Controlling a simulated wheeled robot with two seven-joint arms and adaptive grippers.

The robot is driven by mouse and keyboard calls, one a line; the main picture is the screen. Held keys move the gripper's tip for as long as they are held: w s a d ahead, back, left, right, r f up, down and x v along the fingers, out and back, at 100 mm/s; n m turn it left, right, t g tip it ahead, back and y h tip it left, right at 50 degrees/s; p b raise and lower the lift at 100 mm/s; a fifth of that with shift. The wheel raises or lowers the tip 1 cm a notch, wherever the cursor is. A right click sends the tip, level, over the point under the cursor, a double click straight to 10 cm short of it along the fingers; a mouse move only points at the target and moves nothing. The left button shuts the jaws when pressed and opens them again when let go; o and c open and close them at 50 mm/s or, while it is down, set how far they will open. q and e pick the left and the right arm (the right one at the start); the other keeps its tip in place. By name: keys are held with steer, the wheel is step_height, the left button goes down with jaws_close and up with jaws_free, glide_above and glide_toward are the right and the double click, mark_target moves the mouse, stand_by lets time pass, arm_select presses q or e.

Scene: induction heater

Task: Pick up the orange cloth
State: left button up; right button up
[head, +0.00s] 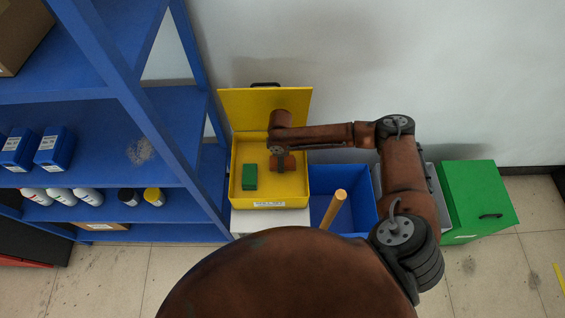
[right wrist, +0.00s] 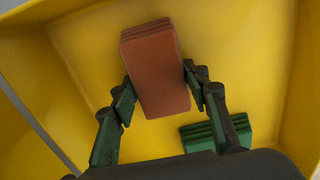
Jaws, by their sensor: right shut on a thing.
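The orange cloth (right wrist: 157,75) is a folded, layered block between the fingers of my right gripper (right wrist: 160,95) in the right wrist view. The fingers press on its two sides, and the gripper is shut on it. Below and around it is the inside of the yellow box (right wrist: 255,50), which also shows in the head view (head: 235,190) with its lid raised. My left gripper is not in view.
A green folded block (head: 249,177) lies in the yellow box, also in the right wrist view (right wrist: 205,137). A blue bin (head: 357,212) with a wooden handle (head: 334,208) and a green box (head: 478,195) stand to the right. A blue shelf (head: 150,204) with bottles is left.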

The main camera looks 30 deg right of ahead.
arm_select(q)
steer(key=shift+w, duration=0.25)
arm_select(e)
steer(key=shift+r, duration=0.5)
step_height(320, 180, up, 2)
steer(key=shift+r+p, duration=0.15)
steer(key=shift+p, duration=0.35)
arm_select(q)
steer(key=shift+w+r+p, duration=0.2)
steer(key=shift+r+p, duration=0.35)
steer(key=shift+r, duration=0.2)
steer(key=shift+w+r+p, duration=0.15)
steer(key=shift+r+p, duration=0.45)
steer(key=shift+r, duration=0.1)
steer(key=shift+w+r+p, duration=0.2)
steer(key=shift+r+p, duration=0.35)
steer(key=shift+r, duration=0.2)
arm_select(e)
steer(key=s+a+r, duration=0.4)
steer(key=s+r, duration=0.5)
steer(key=s, duration=0.4)
steer(key=shift+s+r, duration=0.2)
steer(key=shift+r, duration=0.2)
